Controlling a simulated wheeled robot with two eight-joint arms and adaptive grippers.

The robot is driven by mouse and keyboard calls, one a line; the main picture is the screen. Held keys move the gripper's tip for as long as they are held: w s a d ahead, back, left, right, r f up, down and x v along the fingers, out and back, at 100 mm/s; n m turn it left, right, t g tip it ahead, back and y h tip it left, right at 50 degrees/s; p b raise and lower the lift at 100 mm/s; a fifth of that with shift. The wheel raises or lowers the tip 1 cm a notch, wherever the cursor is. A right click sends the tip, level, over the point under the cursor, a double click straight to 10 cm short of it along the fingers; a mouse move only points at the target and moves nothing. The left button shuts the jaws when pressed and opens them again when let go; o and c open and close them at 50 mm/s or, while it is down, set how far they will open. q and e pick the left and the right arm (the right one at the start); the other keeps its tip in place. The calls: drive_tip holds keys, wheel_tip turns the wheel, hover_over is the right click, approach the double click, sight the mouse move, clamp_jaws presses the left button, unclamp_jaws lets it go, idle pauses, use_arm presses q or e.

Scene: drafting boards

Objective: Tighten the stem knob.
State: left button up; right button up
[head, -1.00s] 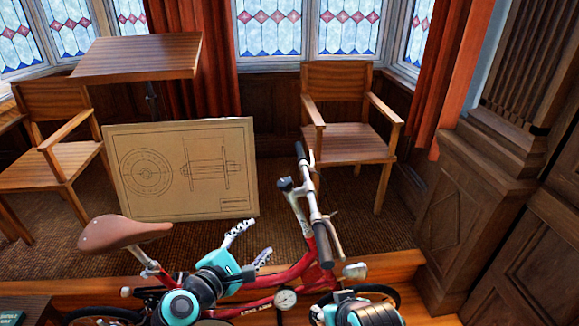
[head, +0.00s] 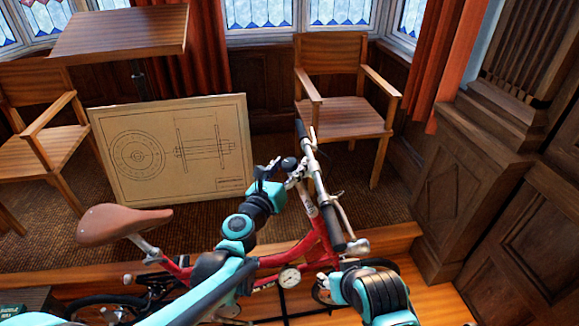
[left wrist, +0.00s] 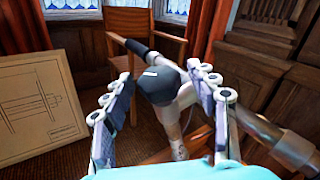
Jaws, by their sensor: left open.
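The stem knob (head: 289,163) is a dark rounded cap on top of the red bicycle's handlebar stem. In the left wrist view the knob (left wrist: 157,86) is dark grey with a white line on its top, and it sits between the two fingers. My left gripper (head: 271,172) is open, close beside the knob in the head view. In the left wrist view its fingers (left wrist: 160,82) stand wide apart on either side, with gaps to the knob.
The handlebar (head: 320,185) runs close beside the knob and has dark grips. The brown saddle (head: 122,225) is at left. A drawing board (head: 172,150) and a wooden chair (head: 345,95) stand behind the bicycle. A gauge (head: 290,278) sits low on the frame.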

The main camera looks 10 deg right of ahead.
use_arm(q)
drive_tip(key=shift+w, duration=0.1)
drive_tip(key=c, duration=1.2)
